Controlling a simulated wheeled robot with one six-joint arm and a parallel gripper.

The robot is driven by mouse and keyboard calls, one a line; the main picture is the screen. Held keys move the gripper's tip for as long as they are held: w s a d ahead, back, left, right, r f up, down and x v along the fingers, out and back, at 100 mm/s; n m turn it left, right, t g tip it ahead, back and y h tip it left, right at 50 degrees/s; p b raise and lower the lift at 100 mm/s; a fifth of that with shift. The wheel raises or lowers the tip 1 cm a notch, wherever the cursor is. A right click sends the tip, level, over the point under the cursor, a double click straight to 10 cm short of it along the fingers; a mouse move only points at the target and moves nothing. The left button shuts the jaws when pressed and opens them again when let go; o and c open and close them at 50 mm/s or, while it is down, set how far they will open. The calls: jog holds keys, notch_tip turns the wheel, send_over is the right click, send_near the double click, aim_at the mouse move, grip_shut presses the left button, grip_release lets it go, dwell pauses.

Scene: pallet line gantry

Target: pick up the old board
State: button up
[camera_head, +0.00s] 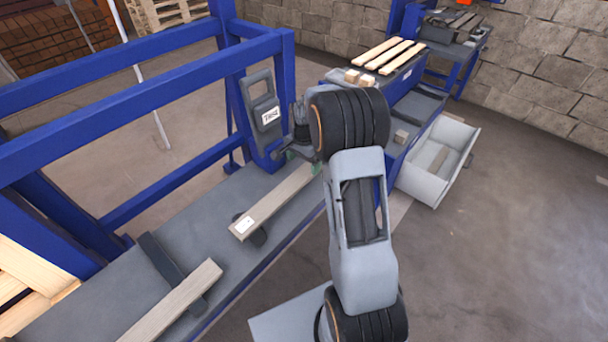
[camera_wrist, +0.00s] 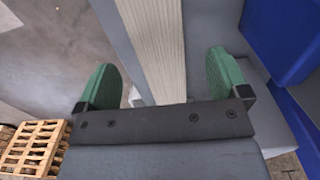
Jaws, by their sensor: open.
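A long greyish, weathered-looking wooden board (camera_head: 272,203) lies on the grey bench top, with a small white label near its close end. My gripper (camera_head: 302,163) is over its far end, where my arm hides part of the board. In the wrist view the board (camera_wrist: 158,45) runs between the two green fingers of my open gripper (camera_wrist: 163,72). A gap shows on each side, and neither finger appears to touch it. Another greyish board (camera_head: 172,304) lies further toward the front left, across a dark support. The frames do not clearly tell which is the old board.
A blue frame (camera_head: 150,98) stands along the bench's left side, with a grey labelled holder (camera_head: 262,105) near my gripper. Pale slats (camera_head: 390,55) and small blocks lie on a cabinet behind. An open grey drawer (camera_head: 440,160) juts out right. Floor at right is clear.

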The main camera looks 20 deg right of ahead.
aim_at(304, 173)
jog(key=shift+s+f+p, duration=0.15)
jog(key=shift+f+p, duration=0.15)
jog(key=shift+f, duration=2)
jog(key=c, duration=1.2)
jog(key=shift+r, duration=0.15)
jog(key=shift+c, duration=0.3)
